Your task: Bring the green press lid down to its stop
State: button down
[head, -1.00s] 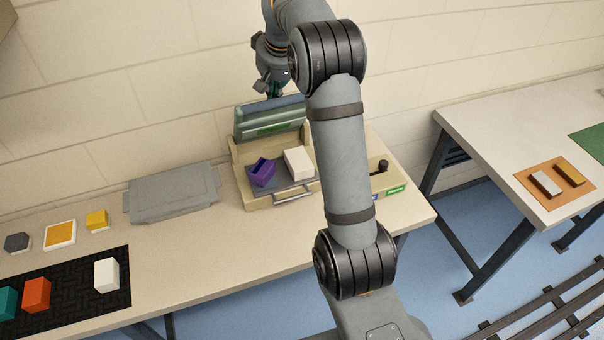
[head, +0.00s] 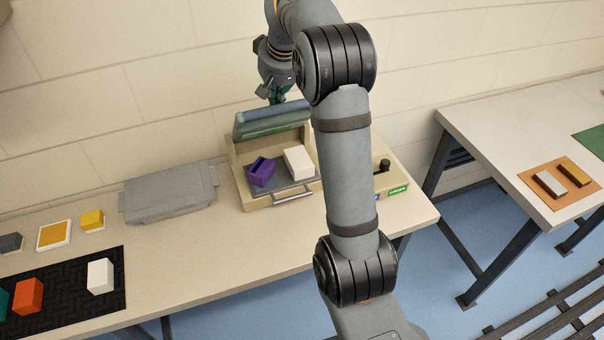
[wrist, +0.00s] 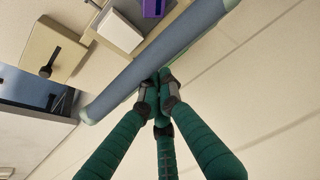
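The lid is raised at the back and leans forward over the bed. My gripper (head: 276,98) is at the lid's upper edge, partly hidden by the lid. In the wrist view, the dark green fingers (wrist: 159,84) converge with their tips together, at the blue-grey bar (wrist: 165,58). They look shut and empty, touching or very near the bar.
A purple holder (head: 261,172) and a white block (head: 299,162) sit on the press's grey tray, under the lid's side. A black knob (head: 384,165) stands at the right. A grey flat case (head: 170,193) lies left, near a black mat (head: 70,296) with blocks.

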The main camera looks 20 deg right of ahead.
jog(key=shift+s+f+b, duration=0.65)
jog(key=shift+s+b, duration=0.25)
jog(key=shift+b, duration=0.15)
jog(key=s+f+b, duration=0.3)
jog(key=b, duration=0.2)
jog(key=shift+s+d+f, duration=0.1)
jog(key=shift+s+d, duration=0.05)
jog(key=shift+s, duration=0.05)
dwell(0.3)
